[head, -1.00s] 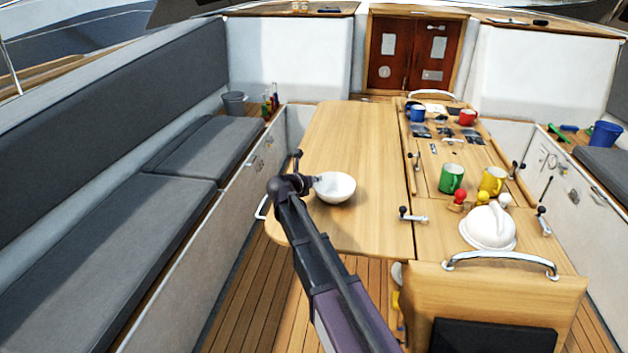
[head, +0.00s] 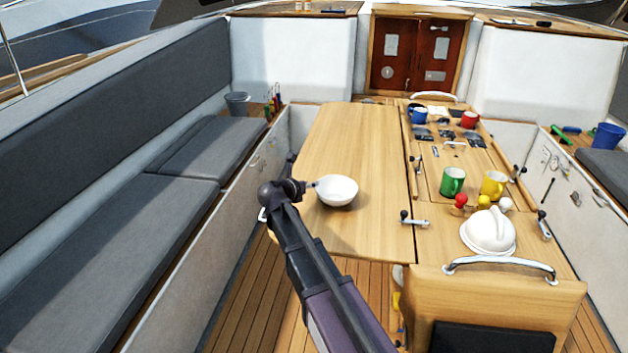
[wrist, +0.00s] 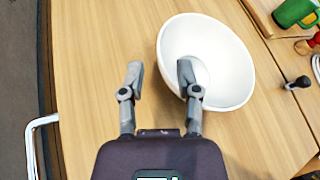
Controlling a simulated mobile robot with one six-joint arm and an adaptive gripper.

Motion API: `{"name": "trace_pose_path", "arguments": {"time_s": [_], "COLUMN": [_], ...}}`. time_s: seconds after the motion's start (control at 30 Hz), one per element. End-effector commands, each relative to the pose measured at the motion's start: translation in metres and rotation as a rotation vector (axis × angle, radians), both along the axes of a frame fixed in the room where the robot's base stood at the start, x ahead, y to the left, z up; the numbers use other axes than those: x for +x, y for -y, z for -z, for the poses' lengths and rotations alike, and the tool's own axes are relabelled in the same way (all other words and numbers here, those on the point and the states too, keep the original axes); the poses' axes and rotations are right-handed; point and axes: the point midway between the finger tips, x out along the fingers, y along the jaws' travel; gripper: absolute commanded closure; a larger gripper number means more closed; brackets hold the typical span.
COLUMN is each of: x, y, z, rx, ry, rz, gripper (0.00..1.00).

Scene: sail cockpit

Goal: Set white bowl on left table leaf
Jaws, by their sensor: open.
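The white bowl (head: 340,191) sits upright on the left table leaf (head: 350,135), near its front end. My gripper (head: 313,185) is just left of the bowl, at about rim height. In the wrist view, my gripper (wrist: 160,76) is open with nothing between its fingers. Its right finger overlaps the near-left part of the white bowl (wrist: 230,70), while the left finger is over bare wood. I cannot tell whether the right finger touches the bowl.
Green (head: 452,181) and yellow mugs (head: 493,184) and a white domed object (head: 488,232) stand on the table's middle part to the right. The leaf behind the bowl is clear. A grey-cushioned bench (head: 120,240) runs along the left. A chrome rail (wrist: 31,140) borders the near-left side.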

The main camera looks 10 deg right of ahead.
Motion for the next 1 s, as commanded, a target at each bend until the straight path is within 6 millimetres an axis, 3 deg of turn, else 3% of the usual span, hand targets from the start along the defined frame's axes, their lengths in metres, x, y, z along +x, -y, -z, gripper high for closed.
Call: {"name": "trace_pose_path", "arguments": {"time_s": [0.1,0.4,1.0], "x": [-0.017,-0.043,-0.049], "y": [-0.014,-0.037,-0.043], "z": [-0.011,-0.023,-0.025], "rx": [-0.001,-0.001,-0.001], "ry": [0.000,0.000,0.001], "rz": [-0.003,-0.001,0.001], "gripper": [0.57,0.57,0.57]}}
